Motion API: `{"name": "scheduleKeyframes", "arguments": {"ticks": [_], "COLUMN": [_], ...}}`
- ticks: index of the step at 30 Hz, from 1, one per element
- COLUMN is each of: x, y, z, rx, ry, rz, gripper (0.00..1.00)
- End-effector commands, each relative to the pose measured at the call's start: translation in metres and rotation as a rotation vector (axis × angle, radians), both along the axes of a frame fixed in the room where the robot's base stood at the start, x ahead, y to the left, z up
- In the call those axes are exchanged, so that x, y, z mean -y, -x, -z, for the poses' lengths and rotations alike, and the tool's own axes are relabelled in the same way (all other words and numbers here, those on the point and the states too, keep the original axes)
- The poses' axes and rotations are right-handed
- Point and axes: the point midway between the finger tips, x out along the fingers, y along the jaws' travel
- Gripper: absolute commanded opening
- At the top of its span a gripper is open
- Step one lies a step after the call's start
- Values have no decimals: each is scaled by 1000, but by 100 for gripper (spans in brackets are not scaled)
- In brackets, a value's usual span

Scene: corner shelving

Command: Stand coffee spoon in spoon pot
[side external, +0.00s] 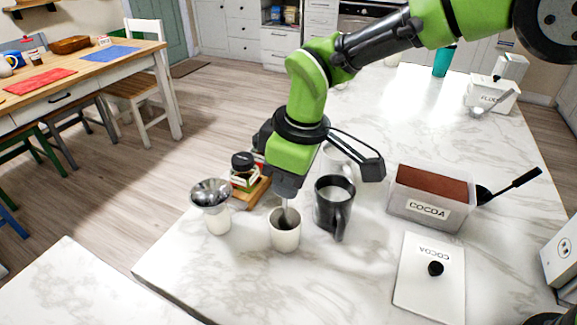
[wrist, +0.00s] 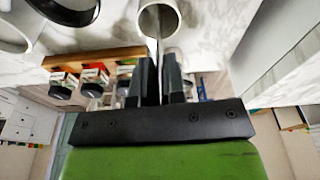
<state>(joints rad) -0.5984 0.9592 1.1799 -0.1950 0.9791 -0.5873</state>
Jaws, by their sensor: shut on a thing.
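The spoon pot (side external: 285,232) is a small cream cup standing on the marble counter. It also shows at the top of the wrist view (wrist: 166,14). My gripper (side external: 287,194) is directly above the pot, pointing down. In the wrist view my gripper (wrist: 162,82) is shut on the thin metal coffee spoon (wrist: 158,50). The spoon (side external: 285,213) runs down from the fingers into the pot's mouth, close to upright. Its lower end is hidden inside the pot, so I cannot tell whether it touches the bottom.
A dark mug (side external: 328,212) stands close to the pot's right. A metal funnel (side external: 211,194) on a cream cup is at its left. A wooden rack with jars (side external: 246,180) is behind. A cocoa box (side external: 428,205) and its lid (side external: 425,296) are at the right. Counter in front is clear.

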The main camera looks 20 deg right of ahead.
Motion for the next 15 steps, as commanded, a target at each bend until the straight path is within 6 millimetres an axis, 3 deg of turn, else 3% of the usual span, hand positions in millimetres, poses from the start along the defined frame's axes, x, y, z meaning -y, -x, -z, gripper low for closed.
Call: {"name": "scheduleKeyframes", "arguments": {"ticks": [14, 15], "x": [0, 0], "y": [0, 0], "z": [6, 6], "rx": [0, 0], "ry": [0, 0], "rz": [0, 0], "gripper": [0, 20]}}
